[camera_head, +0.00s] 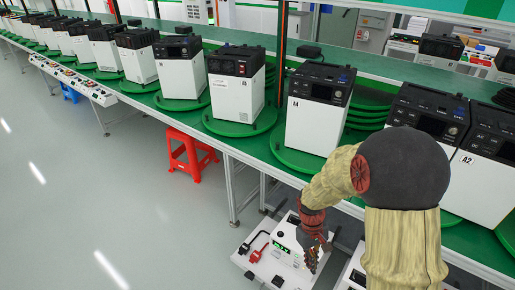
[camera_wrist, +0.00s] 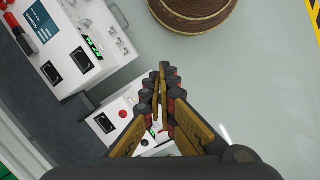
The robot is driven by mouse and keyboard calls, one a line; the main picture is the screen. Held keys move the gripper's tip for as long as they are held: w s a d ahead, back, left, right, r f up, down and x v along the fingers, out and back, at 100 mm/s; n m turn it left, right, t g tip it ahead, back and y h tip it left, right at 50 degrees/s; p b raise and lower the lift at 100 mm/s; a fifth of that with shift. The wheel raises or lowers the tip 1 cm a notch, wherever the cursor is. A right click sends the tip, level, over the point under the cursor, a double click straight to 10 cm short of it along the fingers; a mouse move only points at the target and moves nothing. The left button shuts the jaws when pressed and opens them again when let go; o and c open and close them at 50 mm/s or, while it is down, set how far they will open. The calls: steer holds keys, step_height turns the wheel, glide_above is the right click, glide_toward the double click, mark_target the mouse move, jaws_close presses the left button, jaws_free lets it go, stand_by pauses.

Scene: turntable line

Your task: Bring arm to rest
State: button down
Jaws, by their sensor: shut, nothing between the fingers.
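My gripper (camera_wrist: 162,75) is shut and empty, its two fingers meeting at the tips in the wrist view. In the head view my arm reaches down at the lower right, and my gripper (camera_head: 312,250) hangs over or beside a white test device (camera_head: 285,243) with a lit green display. From this angle I cannot tell whether it touches the device. The wrist view shows white device panels (camera_wrist: 85,60) with black sockets and green displays to the left of the fingers.
A green turntable line (camera_head: 230,150) carries several white and black power units. A red stool (camera_head: 190,155) stands under its edge. Clear grey floor (camera_head: 90,200) lies at left. A brown round object (camera_wrist: 193,12), probably part of my base, shows at the wrist view's top.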

steer(key=s+r+m+t, duration=0.1)
steer(key=s+r, duration=0.4)
steer(key=r, duration=0.5)
steer(key=s+r+m+t+y, duration=0.1)
steer(key=s+r+t, duration=0.3)
steer(key=r, duration=0.6)
steer(key=s+r+m+t, duration=0.2)
steer(key=s+r, duration=0.4)
steer(key=r, duration=0.5)
steer(key=shift+s+d+m+t, duration=0.3)
steer(key=shift+s+m+t, duration=0.1)
steer(key=shift+t, duration=0.1)
